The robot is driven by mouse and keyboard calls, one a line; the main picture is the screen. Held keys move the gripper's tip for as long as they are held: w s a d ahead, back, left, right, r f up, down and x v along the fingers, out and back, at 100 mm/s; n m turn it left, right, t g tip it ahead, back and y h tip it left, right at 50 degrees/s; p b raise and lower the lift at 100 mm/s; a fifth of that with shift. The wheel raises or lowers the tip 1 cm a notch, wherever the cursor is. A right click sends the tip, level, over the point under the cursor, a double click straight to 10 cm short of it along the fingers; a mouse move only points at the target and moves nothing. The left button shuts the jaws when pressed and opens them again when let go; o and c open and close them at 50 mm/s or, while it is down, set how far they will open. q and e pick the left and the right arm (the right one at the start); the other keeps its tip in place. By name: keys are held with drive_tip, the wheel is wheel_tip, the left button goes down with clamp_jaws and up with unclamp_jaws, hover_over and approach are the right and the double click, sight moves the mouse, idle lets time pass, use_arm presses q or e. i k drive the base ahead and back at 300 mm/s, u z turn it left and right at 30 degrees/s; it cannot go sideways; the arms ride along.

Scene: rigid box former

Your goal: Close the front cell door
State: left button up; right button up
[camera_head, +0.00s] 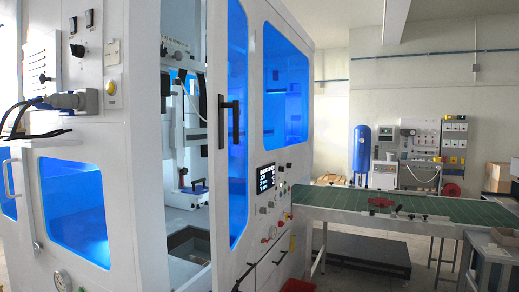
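The front cell door (217,60) is a tall white-framed panel with a narrow blue window and a black vertical handle (229,125). It stands near the middle of the head view on the white machine cell (135,190). A tall opening (185,215) shows to the left of the door, so the door looks open. Inside the opening are a white mechanism (185,120) and a square recess in the floor of the cell. How far the door has swung is hard to tell. Neither of my grippers shows in the view.
A control panel (265,178) with a screen and buttons sits right of the door. A green conveyor (430,205) runs off to the right, with a dark low platform (365,255) beneath. A plug with black cables (75,100) juts out at the left.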

sight(231, 31)
drive_tip(key=z, duration=0.7)
drive_tip(key=i, duration=0.35)
drive_tip(key=u, duration=1.95)
